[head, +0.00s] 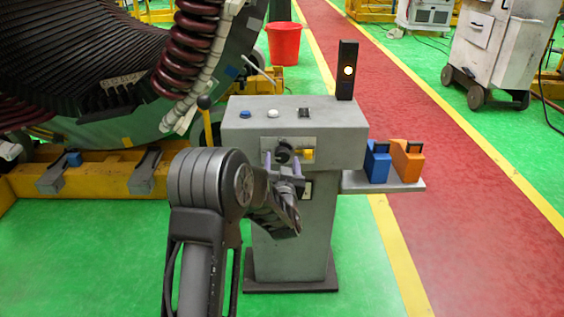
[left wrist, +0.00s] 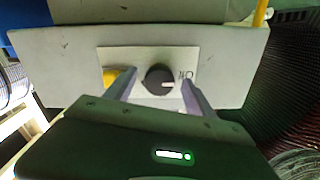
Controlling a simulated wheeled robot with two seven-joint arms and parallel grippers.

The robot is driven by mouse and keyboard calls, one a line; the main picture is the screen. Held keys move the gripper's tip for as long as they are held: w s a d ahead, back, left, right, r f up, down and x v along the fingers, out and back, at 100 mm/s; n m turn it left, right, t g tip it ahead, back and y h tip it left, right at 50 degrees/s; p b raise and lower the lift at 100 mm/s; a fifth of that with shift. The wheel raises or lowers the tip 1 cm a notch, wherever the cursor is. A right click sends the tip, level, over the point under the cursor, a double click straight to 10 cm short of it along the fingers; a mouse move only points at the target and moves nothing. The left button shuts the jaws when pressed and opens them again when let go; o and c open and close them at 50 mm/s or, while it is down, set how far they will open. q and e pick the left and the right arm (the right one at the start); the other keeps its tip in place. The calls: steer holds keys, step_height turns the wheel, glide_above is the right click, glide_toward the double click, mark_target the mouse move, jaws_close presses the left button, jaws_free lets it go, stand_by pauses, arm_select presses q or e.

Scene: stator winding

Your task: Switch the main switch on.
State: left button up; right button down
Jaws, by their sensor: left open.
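The main switch is a dark round rotary knob (head: 284,153) on a light plate on the front of a grey control box (head: 346,147). My left gripper (head: 284,168) is open in front of the plate. Its two purple-grey fingers (left wrist: 158,92) stand on either side of the knob, with a gap on each side; I cannot tell how deep they reach. My right gripper is not in view.
A yellow part (head: 307,154) sits beside the knob. Blue (head: 378,162) and orange (head: 407,160) items stand on the side shelf (head: 352,183).

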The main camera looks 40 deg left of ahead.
arm_select(q)
steer(key=shift+w+a, duration=0.2)
steer(key=shift+w, duration=0.05)
steer(key=c, duration=1.4)
